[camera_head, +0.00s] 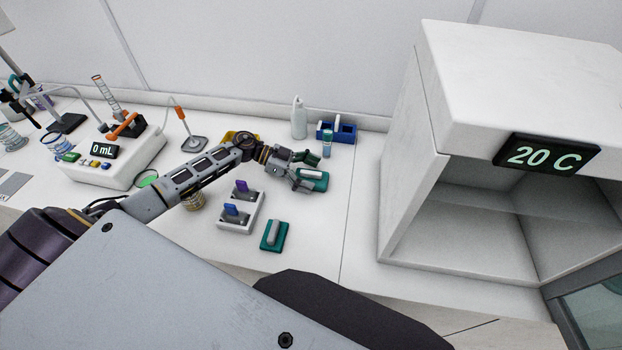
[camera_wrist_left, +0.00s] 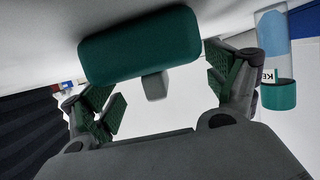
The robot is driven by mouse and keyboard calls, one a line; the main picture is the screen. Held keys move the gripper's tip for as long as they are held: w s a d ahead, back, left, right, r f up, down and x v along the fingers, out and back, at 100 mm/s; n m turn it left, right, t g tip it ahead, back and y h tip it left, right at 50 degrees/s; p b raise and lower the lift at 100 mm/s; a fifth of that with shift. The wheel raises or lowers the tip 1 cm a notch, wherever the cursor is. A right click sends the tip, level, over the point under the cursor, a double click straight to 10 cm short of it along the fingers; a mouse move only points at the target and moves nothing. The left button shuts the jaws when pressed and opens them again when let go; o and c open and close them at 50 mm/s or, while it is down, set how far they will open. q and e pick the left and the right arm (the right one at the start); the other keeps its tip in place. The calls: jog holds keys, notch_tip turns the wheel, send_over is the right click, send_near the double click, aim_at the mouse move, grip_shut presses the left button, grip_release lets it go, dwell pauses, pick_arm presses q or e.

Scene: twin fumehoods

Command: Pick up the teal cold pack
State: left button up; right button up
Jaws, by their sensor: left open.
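A teal cold pack (camera_head: 318,183) with a pale grip on top lies on the white bench, just beyond my left gripper (camera_head: 308,172). In the left wrist view the teal pack (camera_wrist_left: 140,46) appears ahead of the fingers, its grey grip (camera_wrist_left: 155,86) between the open fingers (camera_wrist_left: 165,92). The fingers look apart from the grip, one on each side. Part of the pack is hidden by a finger in the head view. A second teal pack with a pale grip (camera_head: 273,236) lies nearer, at the front of the bench. My right gripper is not in view.
A blue rack (camera_head: 345,132), a white bottle (camera_head: 299,118) and a teal-and-blue vial (camera_head: 327,148) stand behind the gripper.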

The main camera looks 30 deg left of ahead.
aim_at(311, 172)
pick_arm(q)
jog(key=c, duration=1.2)
jog(key=shift+r, duration=0.15)
jog(key=shift+c, duration=0.2)
jog(key=shift+r+b, duration=0.3)
jog(key=shift+r, duration=4.6)
